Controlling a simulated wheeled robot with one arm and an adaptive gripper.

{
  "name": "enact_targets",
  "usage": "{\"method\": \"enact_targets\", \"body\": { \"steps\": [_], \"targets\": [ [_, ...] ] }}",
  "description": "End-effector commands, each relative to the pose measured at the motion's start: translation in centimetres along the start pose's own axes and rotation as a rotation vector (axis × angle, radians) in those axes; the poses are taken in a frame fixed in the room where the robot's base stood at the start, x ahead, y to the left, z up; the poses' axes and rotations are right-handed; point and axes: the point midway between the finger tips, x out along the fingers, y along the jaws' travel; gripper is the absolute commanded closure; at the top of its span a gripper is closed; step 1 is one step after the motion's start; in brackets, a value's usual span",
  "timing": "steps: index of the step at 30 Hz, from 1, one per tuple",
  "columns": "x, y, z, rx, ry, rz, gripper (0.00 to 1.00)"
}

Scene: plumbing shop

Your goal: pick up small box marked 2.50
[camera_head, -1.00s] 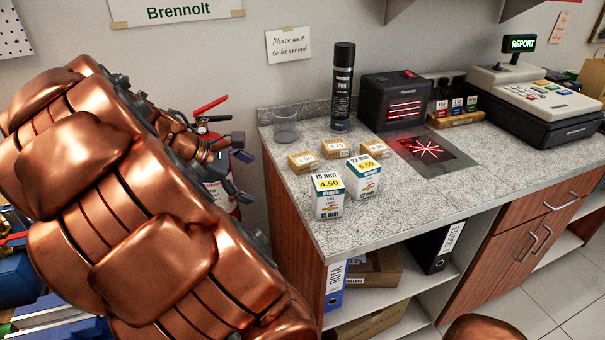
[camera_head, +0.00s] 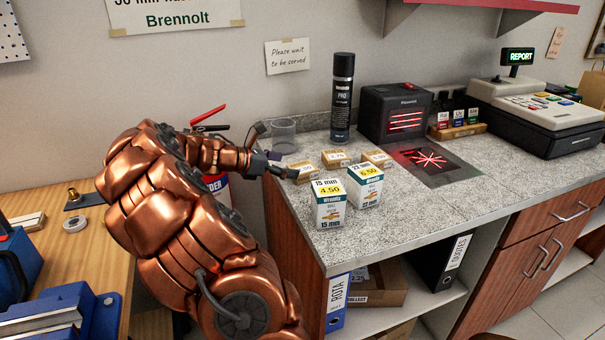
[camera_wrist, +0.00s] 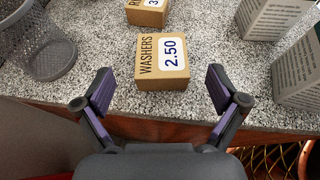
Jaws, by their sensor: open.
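The small brown cardboard box marked WASHERS 2.50 (camera_wrist: 162,62) sits on the speckled counter near its left edge, label facing my wrist camera. In the head view the same box (camera_head: 303,171) is partly hidden by a finger of my gripper. My gripper (camera_wrist: 159,90) is open and empty, its two dark fingers with purple pads spread on either side of the box's line. In the wrist view the box lies just beyond the fingertips, roughly centred between them. In the head view my gripper (camera_head: 276,152) is at the counter's left end.
A mesh cup (camera_wrist: 40,42) stands left of the box. Two other small brown boxes (camera_head: 336,158) (camera_head: 377,158) are behind and right. Larger white boxes marked 4.50 (camera_head: 328,205) and 6.50 (camera_head: 366,182) stand right. A black spray can (camera_head: 342,100) is at the back.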

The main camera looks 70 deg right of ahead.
Motion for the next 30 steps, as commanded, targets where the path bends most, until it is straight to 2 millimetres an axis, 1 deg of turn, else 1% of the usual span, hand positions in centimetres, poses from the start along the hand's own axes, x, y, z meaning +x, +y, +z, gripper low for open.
{"method": "enact_targets", "body": {
  "steps": [6, 10, 15, 21, 23, 30],
  "targets": [
    [2.7, -0.3, -0.3, 0.002, 0.001, -0.004, 0.04],
    [4.1, -0.2, -0.4, 0.001, 0.001, -0.003, 0.04],
    [4.9, -0.2, -0.4, 0.001, 0.001, -0.003, 0.04],
    [4.9, -0.2, -0.5, 0.001, 0.001, -0.002, 0.04],
    [4.9, -0.2, -0.4, 0.002, 0.001, -0.002, 0.09],
    [4.9, -0.2, -0.5, 0.002, 0.001, -0.002, 0.34]
  ]
}}
